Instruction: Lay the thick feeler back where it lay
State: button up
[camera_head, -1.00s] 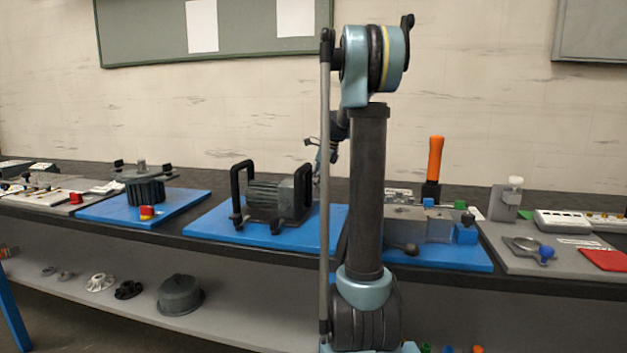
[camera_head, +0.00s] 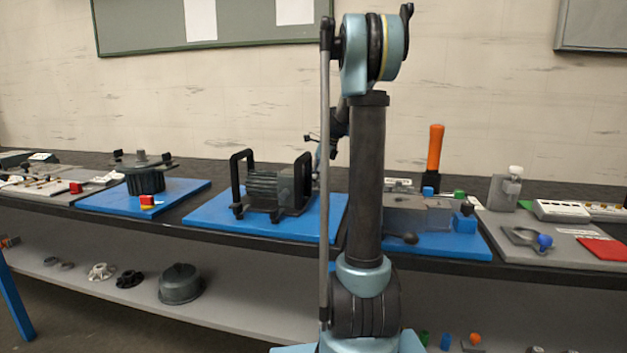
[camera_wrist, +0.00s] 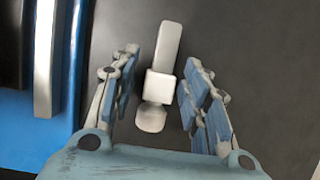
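In the wrist view a pale, flat piece (camera_wrist: 166,45) with a square block at its middle and a rounded end lies between my fingers. It looks like the feeler, but I cannot tell its thickness. My gripper (camera_wrist: 162,70) is open around it, with a gap on each side between the piece and the blue-padded fingers. A dark plain surface is behind it. I cannot tell whether the piece touches that surface. In the head view my arm's column hides the gripper and the feeler.
In the wrist view a blue board (camera_wrist: 45,132) with a pale bar (camera_wrist: 44,60) is at the left. In the head view a motor with black handles (camera_head: 272,190) stands on a blue board, left of my arm. An orange-handled tool (camera_head: 435,160) and a red pad (camera_head: 606,252) are right.

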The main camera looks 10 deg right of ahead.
dwell(0.3)
jog(key=v, duration=1.2)
jog(key=shift+s+f, duration=0.1)
jog(key=shift+s, duration=0.05)
